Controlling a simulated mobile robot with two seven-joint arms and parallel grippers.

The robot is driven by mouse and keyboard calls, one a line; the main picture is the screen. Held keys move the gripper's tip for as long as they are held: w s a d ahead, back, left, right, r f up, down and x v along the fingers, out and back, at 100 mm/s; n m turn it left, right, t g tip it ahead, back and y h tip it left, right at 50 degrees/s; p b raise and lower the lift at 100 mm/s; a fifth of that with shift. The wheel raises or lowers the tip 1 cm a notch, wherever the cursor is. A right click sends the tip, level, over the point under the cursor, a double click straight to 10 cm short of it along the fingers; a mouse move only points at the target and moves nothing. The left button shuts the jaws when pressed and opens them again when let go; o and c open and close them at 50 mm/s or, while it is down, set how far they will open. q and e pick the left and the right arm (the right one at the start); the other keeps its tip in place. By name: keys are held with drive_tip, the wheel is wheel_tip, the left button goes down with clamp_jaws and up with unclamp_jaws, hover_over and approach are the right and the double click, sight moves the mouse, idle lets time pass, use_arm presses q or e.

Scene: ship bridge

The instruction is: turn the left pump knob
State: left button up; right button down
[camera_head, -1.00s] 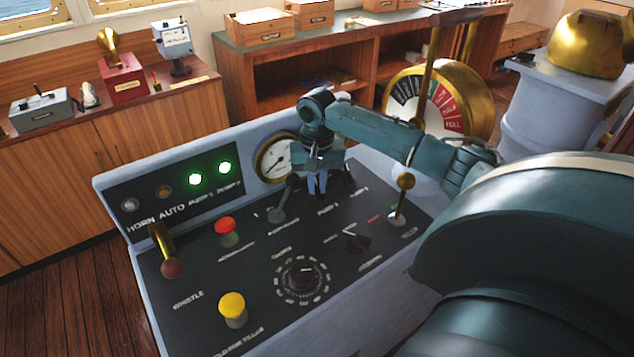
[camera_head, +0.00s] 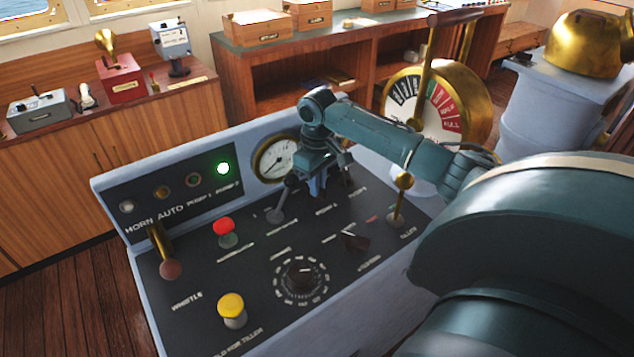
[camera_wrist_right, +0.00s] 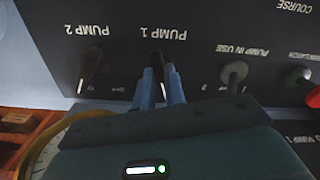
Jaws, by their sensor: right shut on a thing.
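My right gripper (camera_head: 318,186) reaches down onto the sloping console. In the right wrist view, upside down, its blue fingers (camera_wrist_right: 160,86) are shut on the dark knob (camera_wrist_right: 167,76) under the PUMP 1 label, the left pump knob. In the head view the gripper largely hides this knob. The PUMP 2 knob (camera_wrist_right: 92,67) stands beside it, untouched. The pump 1 lamp (camera_head: 193,180) is dark, and the pump 2 lamp (camera_head: 223,168) glows green. My left gripper is not in view.
A grey PUMP IN USE lever (camera_wrist_right: 234,73) stands close beside the gripper. A gauge (camera_head: 276,158) sits behind the gripper.

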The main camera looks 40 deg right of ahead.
drive_tip(key=shift+n, duration=1.2)
drive_tip(key=c, duration=1.5)
unclamp_jaws()
drive_tip(key=shift+o, duration=0.2)
wheel_tip(320, 180, up, 13)
drive_tip(key=shift+r+b, duration=0.15)
drive_tip(key=shift+b, duration=0.2)
